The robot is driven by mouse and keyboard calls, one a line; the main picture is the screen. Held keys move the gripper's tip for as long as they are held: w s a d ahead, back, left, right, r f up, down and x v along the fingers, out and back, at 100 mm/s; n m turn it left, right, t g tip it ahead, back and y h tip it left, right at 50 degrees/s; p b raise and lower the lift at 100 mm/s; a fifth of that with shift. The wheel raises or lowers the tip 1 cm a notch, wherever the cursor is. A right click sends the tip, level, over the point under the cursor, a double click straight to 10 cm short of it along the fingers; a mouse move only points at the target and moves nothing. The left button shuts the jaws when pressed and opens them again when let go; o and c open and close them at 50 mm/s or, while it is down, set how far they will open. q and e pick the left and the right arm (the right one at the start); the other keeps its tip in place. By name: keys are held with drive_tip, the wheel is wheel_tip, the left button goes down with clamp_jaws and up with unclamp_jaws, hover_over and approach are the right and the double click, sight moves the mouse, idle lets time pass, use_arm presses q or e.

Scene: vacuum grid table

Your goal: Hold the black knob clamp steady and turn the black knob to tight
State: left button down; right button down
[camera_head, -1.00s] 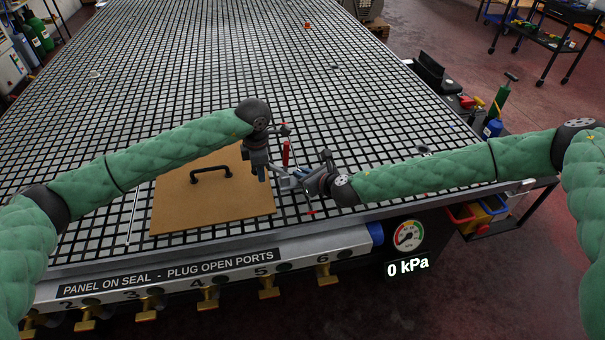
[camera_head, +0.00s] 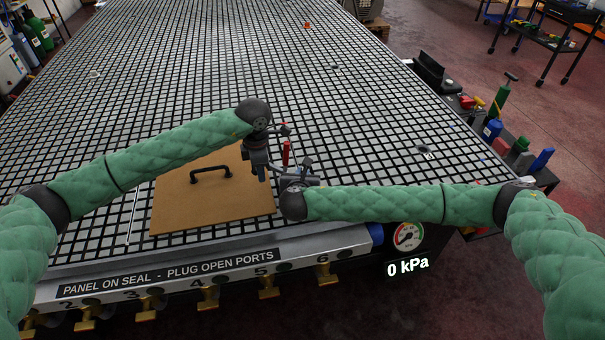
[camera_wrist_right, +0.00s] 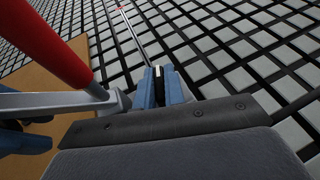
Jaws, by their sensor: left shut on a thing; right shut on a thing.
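The clamp's red handle (camera_head: 286,152) stands upright at the right edge of the brown panel; it is large in the right wrist view (camera_wrist_right: 48,40), with a grey metal arm (camera_wrist_right: 50,103) beside it. My left gripper (camera_head: 262,177) points down beside the handle, shut on the clamp; its jaws hide the gripped part. My right gripper (camera_head: 280,180) comes in low from the right. In the right wrist view its blue fingers (camera_wrist_right: 160,88) are shut on a small black part, apparently the black knob (camera_wrist_right: 159,86), mostly hidden between them.
The brown panel (camera_head: 180,212) with a black handle (camera_head: 210,172) lies on the grid table (camera_head: 370,120). A gauge (camera_head: 408,236) and a 0 kPa readout (camera_head: 407,266) are at the front edge. A side shelf with bottles (camera_head: 492,130) stands at right.

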drive_tip(key=shift+m+h, duration=0.4)
drive_tip(key=shift+h, duration=0.1)
drive_tip(key=c, duration=1.5)
unclamp_jaws()
